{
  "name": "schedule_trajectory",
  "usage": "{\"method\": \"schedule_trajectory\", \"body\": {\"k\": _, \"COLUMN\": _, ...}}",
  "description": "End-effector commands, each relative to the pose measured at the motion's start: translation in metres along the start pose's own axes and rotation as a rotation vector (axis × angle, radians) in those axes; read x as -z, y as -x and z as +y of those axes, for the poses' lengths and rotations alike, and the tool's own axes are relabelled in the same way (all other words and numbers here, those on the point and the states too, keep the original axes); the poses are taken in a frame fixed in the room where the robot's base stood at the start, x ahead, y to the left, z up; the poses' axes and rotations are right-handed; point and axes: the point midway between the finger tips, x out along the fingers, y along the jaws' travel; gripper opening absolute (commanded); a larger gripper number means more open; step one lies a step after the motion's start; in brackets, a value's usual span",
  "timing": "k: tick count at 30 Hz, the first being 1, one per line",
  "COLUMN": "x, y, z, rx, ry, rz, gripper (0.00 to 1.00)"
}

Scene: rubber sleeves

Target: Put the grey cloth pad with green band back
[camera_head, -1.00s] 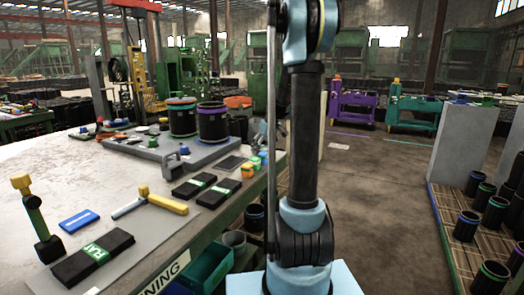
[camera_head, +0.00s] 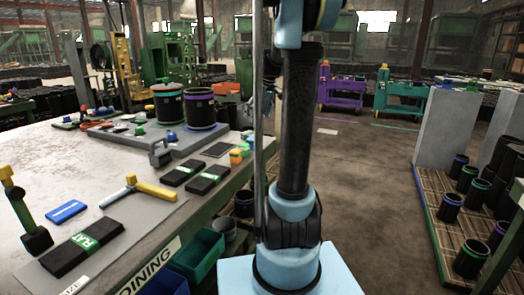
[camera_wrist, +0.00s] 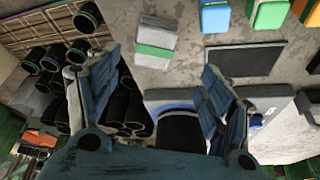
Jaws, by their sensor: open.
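A grey pad with a green band (camera_wrist: 157,38) lies on a grey surface in the wrist view, above and between my fingers and apart from them. My gripper (camera_wrist: 155,85) is open, with its two blue fingers spread and nothing held between them. In the head view my own arm column blocks the middle, and I cannot make out the gripper or this grey pad there.
The table (camera_head: 60,165) also bears a yellow-handled tool (camera_head: 152,189), a blue block (camera_head: 66,211) and two dark cylinders on a grey fixture (camera_head: 160,137). Green and blue bins (camera_head: 195,255) stand below its edge. A pallet with black sleeves (camera_head: 440,225) is at right; open floor (camera_head: 370,190) lies between.

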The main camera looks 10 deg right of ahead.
Motion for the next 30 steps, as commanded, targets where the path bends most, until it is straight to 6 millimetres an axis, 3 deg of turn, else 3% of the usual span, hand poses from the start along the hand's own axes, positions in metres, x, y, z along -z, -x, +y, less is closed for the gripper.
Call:
{"method": "schedule_trajectory", "body": {"k": 5, "x": -0.040, "y": 0.009, "z": -0.037, "rx": -0.008, "ry": -0.054, "rz": -0.026, "gripper": 0.74}}
{"method": "schedule_trajectory", "body": {"k": 15, "x": -0.141, "y": 0.014, "z": -0.112, "rx": -0.040, "ry": -0.194, "rz": -0.088, "gripper": 0.74}}
{"method": "schedule_trajectory", "body": {"k": 23, "x": -0.223, "y": 0.002, "z": -0.159, "rx": -0.074, "ry": -0.300, "rz": -0.128, "gripper": 0.74}}
{"method": "schedule_trajectory", "body": {"k": 30, "x": -0.297, "y": -0.021, "z": -0.193, "rx": -0.112, "ry": -0.397, "rz": -0.160, "gripper": 0.74}}
